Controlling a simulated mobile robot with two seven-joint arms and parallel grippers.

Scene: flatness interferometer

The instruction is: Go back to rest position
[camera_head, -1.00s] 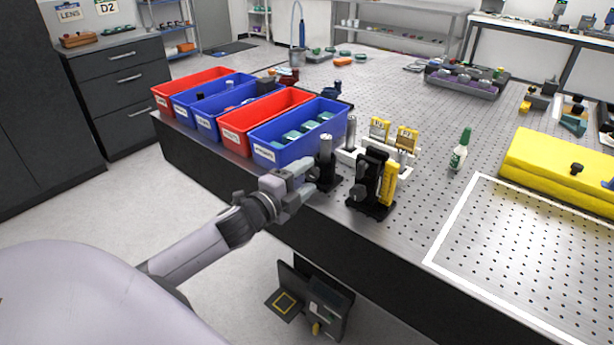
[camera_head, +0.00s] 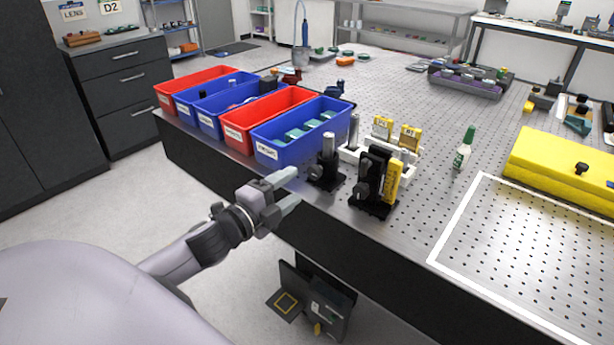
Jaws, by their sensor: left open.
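My left gripper (camera_head: 288,187) is open and empty in the head view. It is in front of the near edge of the perforated optical table (camera_head: 440,115), below the nearest blue bin (camera_head: 270,153). A black post mount (camera_head: 327,165) stands on the table just right of the fingers, with a gap between them. My left arm reaches in from the lower left. My right gripper does not show.
Red and blue bins line the table's left side. Floor left of the table is clear.

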